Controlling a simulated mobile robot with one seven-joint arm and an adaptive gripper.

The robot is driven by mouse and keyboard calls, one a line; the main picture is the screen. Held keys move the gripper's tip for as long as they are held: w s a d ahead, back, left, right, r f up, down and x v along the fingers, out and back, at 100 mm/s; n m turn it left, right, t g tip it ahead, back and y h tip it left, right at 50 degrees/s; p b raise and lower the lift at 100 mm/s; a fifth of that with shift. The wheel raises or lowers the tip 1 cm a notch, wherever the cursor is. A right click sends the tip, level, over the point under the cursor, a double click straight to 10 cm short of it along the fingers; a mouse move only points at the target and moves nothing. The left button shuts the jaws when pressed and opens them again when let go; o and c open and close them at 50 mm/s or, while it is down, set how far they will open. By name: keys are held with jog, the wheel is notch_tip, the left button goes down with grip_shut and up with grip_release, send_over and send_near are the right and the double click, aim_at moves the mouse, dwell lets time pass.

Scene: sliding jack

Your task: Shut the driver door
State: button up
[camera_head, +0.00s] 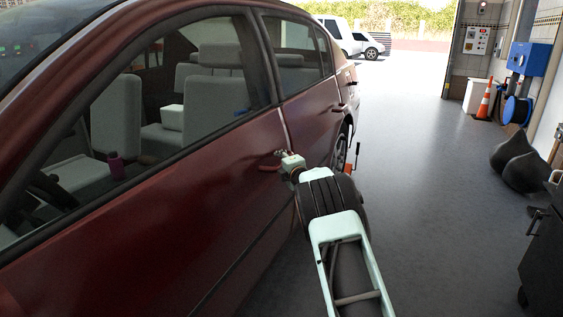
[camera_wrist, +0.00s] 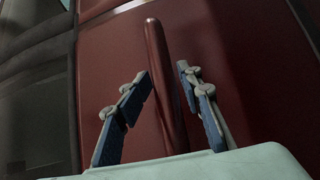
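The dark red driver door (camera_head: 190,200) fills the left of the head view, its window showing the seats inside. A pale line runs along its rear edge beside the rear door; I cannot tell whether it is fully shut. Its red door handle (camera_head: 268,168) is near that rear edge, partly behind my gripper (camera_head: 284,158). In the wrist view the handle (camera_wrist: 160,50) stands as an upright bar between the two blue-padded fingers of my gripper (camera_wrist: 165,75). The fingers are apart, one on each side, with visible gaps to the bar.
The grey floor (camera_head: 430,180) to the right of the car is open. Dark sacks (camera_head: 521,165), an orange cone (camera_head: 484,102) and a dark cabinet (camera_head: 545,255) stand along the right side.

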jog(key=shift+s+a+f, duration=0.1)
jog(key=shift+a, duration=0.1)
jog(key=shift+s+d, duration=0.15)
jog(key=shift+s, duration=0.25)
jog(key=v, duration=1.1)
jog(key=shift+d, duration=0.15)
